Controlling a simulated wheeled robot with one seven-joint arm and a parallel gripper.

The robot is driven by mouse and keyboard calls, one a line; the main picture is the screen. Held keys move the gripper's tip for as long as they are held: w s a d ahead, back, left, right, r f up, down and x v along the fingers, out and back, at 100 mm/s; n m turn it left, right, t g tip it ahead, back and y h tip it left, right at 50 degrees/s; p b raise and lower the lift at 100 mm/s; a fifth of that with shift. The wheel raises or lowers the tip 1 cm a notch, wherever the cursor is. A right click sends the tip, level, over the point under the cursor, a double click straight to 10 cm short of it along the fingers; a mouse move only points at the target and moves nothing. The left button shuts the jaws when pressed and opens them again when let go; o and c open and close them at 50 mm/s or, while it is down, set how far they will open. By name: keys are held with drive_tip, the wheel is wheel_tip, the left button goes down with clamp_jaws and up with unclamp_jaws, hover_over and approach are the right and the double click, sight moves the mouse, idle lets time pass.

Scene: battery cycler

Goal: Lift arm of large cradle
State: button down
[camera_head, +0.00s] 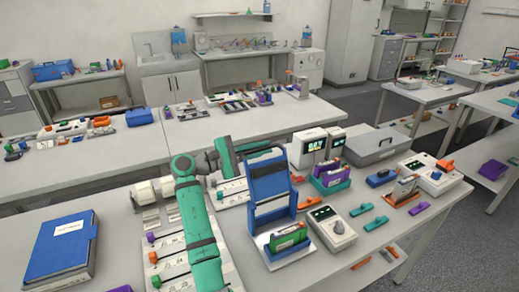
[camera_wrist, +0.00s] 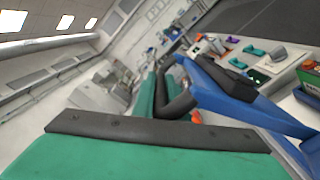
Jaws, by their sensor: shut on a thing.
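The large cradle has a white base (camera_head: 258,240) on the front bench, with a blue holder carrying a green block (camera_head: 287,239) at its front. Its blue arm (camera_head: 288,190) stands raised, nearly upright, above the back of the base, with a dark pad (camera_head: 268,168) near its top. My gripper (camera_head: 264,151) reaches in from the left and is shut on the upper end of the blue arm. In the wrist view the blue arm (camera_wrist: 232,92) runs from the fingers down to the right. The exact contact is partly hidden.
A white meter (camera_head: 331,227) stands right of the cradle. A smaller holder (camera_head: 330,182), white devices (camera_head: 307,148) and a grey case (camera_head: 374,147) are behind it. A blue binder (camera_head: 62,247) lies at the left. Labelled strips (camera_head: 168,262) lie beneath my arm.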

drive_tip(key=shift+w+a+f, duration=0.1)
drive_tip(key=shift+a+f, duration=0.05)
drive_tip(key=shift+a, duration=0.2)
drive_tip(key=c, duration=1.8)
unclamp_jaws()
drive_tip(key=shift+o, duration=0.2)
drive_tip(key=shift+d, duration=0.2)
drive_tip(key=v, duration=1.1)
